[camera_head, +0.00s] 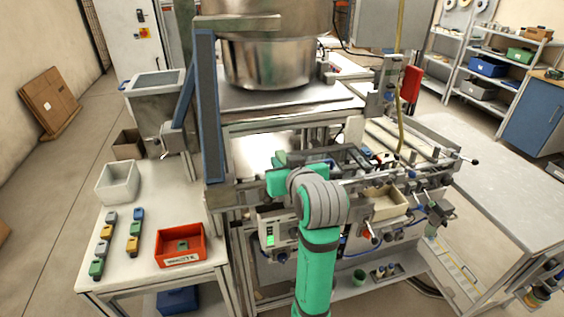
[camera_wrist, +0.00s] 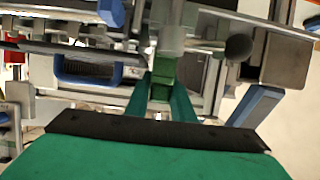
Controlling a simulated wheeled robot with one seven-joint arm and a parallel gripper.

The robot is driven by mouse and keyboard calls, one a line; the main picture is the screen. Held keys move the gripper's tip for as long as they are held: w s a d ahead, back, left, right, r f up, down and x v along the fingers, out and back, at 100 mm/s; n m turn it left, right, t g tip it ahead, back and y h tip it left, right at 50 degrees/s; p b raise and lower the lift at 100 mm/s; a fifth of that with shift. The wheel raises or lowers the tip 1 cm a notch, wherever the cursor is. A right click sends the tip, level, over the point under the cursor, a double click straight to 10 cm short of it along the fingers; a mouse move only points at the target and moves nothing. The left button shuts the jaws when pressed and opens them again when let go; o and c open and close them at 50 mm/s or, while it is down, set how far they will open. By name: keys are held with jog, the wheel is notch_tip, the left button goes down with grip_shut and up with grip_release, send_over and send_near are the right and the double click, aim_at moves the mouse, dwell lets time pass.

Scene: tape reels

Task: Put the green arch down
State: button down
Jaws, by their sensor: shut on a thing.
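My gripper (camera_wrist: 160,92) shows in the wrist view with its two teal fingers close together, shut on the green arch (camera_wrist: 163,70). The arch is a small dark green piece at the fingertips, seen against metal machine parts. Its full shape is hard to make out. In the head view my teal arm reaches forward into the machine in the middle. The gripper and the held arch cannot be made out there.
The machine's bench holds rails, small parts and a beige tray (camera_head: 385,204). On the left table (camera_head: 150,215) stand several small coloured blocks, a pale bin (camera_head: 118,183) and a red bin (camera_head: 181,260) with a small piece inside. The right table (camera_head: 500,175) is mostly bare.

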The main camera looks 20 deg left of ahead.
jog(key=shift+s+a+f, duration=0.1)
jog(key=shift+a+f, duration=0.05)
jog(key=shift+f, duration=0.05)
jog(key=shift+d+f, duration=0.35)
jog(key=shift+f, duration=0.1)
